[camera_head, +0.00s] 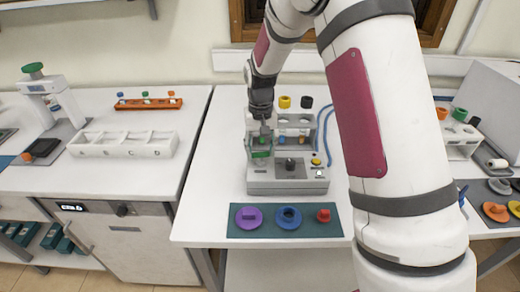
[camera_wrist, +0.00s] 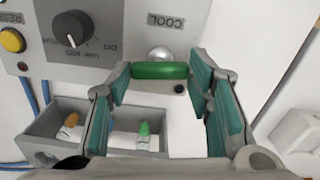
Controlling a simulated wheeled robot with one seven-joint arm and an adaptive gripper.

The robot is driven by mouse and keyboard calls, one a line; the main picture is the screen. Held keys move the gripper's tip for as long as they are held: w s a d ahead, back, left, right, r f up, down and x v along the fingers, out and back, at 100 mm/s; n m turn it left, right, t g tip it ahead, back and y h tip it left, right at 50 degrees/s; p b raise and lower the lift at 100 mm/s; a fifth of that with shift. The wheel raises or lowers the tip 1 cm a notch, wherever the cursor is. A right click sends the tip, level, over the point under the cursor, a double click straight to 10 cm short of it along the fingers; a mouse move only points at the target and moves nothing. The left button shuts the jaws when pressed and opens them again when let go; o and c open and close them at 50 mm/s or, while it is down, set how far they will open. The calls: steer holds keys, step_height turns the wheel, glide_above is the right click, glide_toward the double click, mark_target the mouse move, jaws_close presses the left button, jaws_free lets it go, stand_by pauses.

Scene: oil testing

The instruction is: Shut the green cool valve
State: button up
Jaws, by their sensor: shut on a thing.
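A round metal fitting (camera_wrist: 160,54) shows just behind the handle. In the head view my gripper (camera_head: 262,142) reaches down to the left side of the machine (camera_head: 265,186); the valve is small there and partly hidden by the fingers.
A dark knob (camera_wrist: 72,28) and a yellow button (camera_wrist: 12,40) are on the panel. A holder (camera_wrist: 62,112) with orange- and green-capped vials sits close to my fingers. A teal mat (camera_head: 330,229) with purple, blue and red parts lies in front. Blue tubes (camera_head: 326,130) run at the right.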

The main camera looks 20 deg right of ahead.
mark_target(261, 153)
steer(key=shift+m, duration=0.8)
steer(key=o, duration=1.1)
steer(key=shift+o, duration=0.2)
steer(key=shift+r, duration=0.1)
step_height(261, 153, up, 12)
